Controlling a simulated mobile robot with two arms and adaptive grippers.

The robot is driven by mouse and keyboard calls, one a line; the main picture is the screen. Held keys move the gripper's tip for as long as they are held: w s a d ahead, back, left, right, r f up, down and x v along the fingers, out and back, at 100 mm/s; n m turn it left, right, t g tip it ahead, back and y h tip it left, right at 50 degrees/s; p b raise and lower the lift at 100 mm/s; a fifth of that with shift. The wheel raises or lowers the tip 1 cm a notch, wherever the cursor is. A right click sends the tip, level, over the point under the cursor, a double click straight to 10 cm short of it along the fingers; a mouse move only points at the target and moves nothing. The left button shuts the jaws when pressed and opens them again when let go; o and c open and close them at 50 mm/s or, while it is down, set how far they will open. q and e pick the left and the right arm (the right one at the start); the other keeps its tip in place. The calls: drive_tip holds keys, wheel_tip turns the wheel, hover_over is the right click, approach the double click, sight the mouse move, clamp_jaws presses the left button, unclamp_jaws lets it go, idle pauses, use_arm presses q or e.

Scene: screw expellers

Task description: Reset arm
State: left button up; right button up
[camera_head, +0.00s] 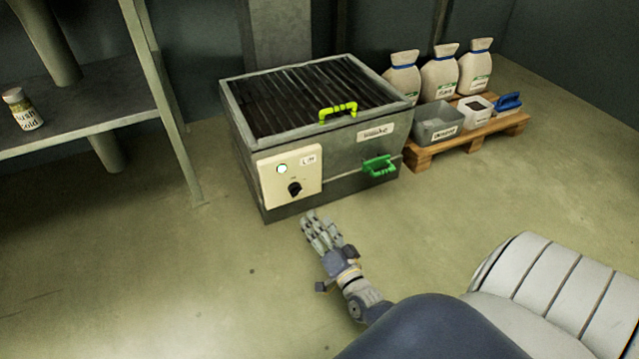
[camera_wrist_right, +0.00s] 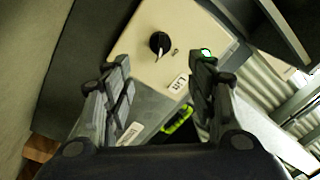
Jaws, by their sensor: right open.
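My right gripper (camera_head: 322,232) is in front of the grey machine (camera_head: 358,147), low and near its control panel (camera_head: 291,176). In the right wrist view my right gripper (camera_wrist_right: 163,85) is open, with nothing between its fingers. The panel also shows there (camera_wrist_right: 150,60), with its black knob (camera_wrist_right: 159,43) beyond the fingertips. The fingers look apart from the panel. My left gripper is not in view.
The machine has a slatted top, a yellow-green handle (camera_head: 338,111) and a green handle (camera_head: 379,166). A pallet (camera_head: 470,141) holds several sacks and containers at right. A shelf (camera_head: 85,110) with a jar (camera_head: 22,109) stands at left. Floor in front is clear.

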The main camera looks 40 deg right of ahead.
drive_tip(key=shift+s, duration=0.25)
idle(0.4)
